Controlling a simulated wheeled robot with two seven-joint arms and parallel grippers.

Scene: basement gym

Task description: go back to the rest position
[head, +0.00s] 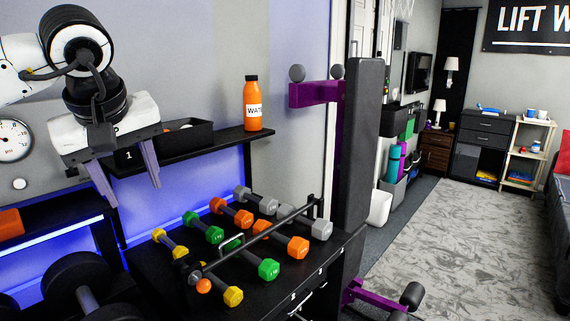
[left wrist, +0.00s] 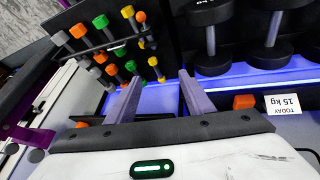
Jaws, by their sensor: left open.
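My left gripper (head: 132,186) hangs in front of the wall shelf at the left of the head view, pointing down. Its two grey-purple fingers are apart with nothing between them. The fingers also show in the left wrist view (left wrist: 158,98), open and empty. The dumbbell rack lies beyond and below them. My right gripper is in neither view.
A wall shelf (head: 222,140) holds an orange water bottle (head: 252,103) and a black bin (head: 188,135) close to my left gripper. Coloured dumbbells (head: 268,268) lie on a black cabinet. A padded purple-framed post (head: 362,140) stands right of them. Grey carpet (head: 440,235) is open at right.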

